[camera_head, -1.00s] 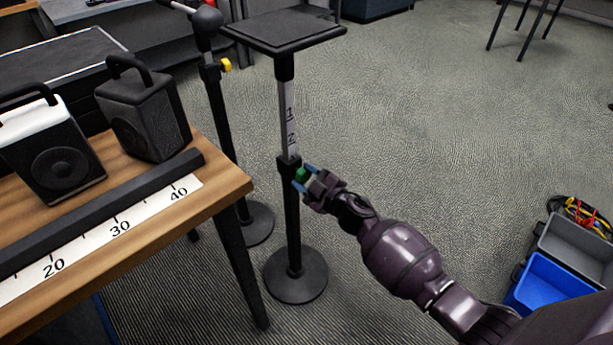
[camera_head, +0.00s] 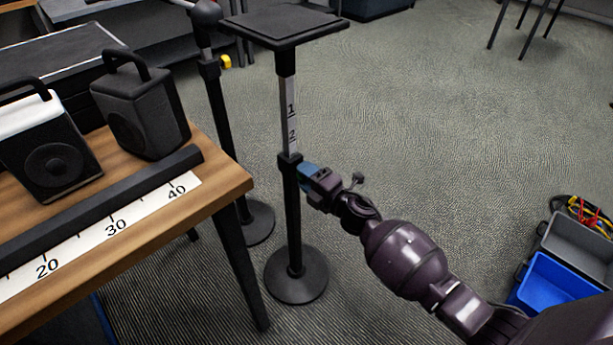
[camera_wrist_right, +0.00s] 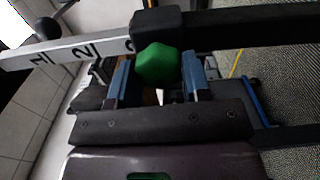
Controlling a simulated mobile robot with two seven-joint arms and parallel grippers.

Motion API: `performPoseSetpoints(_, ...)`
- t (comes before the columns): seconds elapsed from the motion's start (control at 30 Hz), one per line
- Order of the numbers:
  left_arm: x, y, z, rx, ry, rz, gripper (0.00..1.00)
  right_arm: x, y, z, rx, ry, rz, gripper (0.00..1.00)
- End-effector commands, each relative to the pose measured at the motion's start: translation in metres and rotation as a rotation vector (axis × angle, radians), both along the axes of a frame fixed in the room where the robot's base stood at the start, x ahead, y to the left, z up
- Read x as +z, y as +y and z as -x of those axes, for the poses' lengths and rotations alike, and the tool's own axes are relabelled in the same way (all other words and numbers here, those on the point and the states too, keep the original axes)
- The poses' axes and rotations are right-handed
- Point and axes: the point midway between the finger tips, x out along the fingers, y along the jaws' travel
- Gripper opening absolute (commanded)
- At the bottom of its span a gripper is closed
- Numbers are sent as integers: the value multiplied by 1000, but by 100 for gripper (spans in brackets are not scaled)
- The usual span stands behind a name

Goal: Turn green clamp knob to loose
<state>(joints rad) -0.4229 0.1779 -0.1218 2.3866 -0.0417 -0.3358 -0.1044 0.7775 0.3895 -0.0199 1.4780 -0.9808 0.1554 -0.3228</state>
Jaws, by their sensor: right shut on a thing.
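The green clamp knob (camera_wrist_right: 159,64) shows in the right wrist view, on the black collar of the speaker stand. My right gripper (camera_head: 305,171) is at that collar, its blue fingers on either side of the knob and shut on it. In the head view the gripper hides the knob. The stand (camera_head: 293,220) is upright, with a flat black top plate (camera_head: 283,27) and a round base. Its pale inner tube (camera_head: 288,105) carries the numbers 1 and 2 above the collar. My left gripper is not in view.
A second stand (camera_head: 220,115) with a yellow knob (camera_head: 226,61) is behind left. A wooden table (camera_head: 215,190) with a ruler strip and two speakers is at left. Blue (camera_head: 550,283) and grey bins, with cables, are on the floor at right. Open floor lies between.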

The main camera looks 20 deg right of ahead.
Motion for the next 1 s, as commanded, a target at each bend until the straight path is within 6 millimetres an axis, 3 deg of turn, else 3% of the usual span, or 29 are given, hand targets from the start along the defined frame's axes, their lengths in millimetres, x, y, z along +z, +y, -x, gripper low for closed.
performPoseSetpoints(0.33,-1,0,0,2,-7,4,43,-1,0,0,-1,-42,119,21)
performPoseSetpoints(0.83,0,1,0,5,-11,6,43,-1,0,0,-1,-49,135,21)
performPoseSetpoints(0.87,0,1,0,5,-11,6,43,-1,0,0,0,-49,135,46)
performPoseSetpoints(1.0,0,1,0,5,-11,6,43,-1,0,0,0,-49,134,67)
